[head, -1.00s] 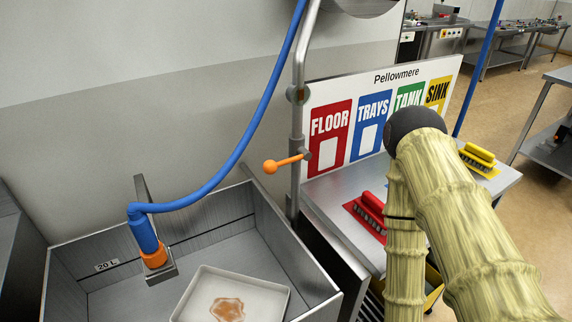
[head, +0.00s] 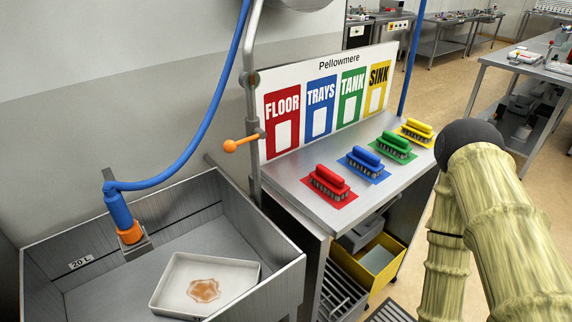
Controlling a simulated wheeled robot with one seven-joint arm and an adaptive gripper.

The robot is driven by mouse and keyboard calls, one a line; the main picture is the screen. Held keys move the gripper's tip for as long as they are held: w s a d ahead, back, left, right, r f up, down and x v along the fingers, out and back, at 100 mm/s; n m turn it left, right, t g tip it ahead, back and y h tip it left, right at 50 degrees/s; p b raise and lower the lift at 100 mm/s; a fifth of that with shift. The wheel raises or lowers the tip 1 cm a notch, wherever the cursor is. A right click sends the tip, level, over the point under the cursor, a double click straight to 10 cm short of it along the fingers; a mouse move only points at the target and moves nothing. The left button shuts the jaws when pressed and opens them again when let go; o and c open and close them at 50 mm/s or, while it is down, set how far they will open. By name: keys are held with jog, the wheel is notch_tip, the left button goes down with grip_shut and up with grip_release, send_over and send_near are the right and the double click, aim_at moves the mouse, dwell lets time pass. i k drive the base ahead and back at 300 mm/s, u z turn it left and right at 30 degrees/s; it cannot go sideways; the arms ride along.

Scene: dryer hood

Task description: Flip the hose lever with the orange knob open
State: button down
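The hose lever with the orange knob (head: 231,146) sticks out to the left from a grey vertical pipe (head: 251,110), beside the sign board. The lever lies nearly level, its knob end slightly lower. A blue hose (head: 212,110) hangs from above and curves down to a blue nozzle with an orange collar (head: 130,234), held at the sink's back wall. My arm, in a yellowish sleeve with a dark joint, fills the right side, well apart from the lever. My gripper is out of view.
A steel sink (head: 285,262) holds a white tray (head: 165,285) with an orange-brown stain. Right of it, a steel cart (head: 290,187) carries red (head: 329,183), blue (head: 364,160), green (head: 393,146) and yellow (head: 416,130) brushes. A yellow bin (head: 352,277) sits below. Open floor lies to the right.

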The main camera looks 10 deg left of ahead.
aim_at(230, 145)
jog(key=z, duration=0.1)
jog(key=k, duration=0.9)
jog(key=u, duration=0.5)
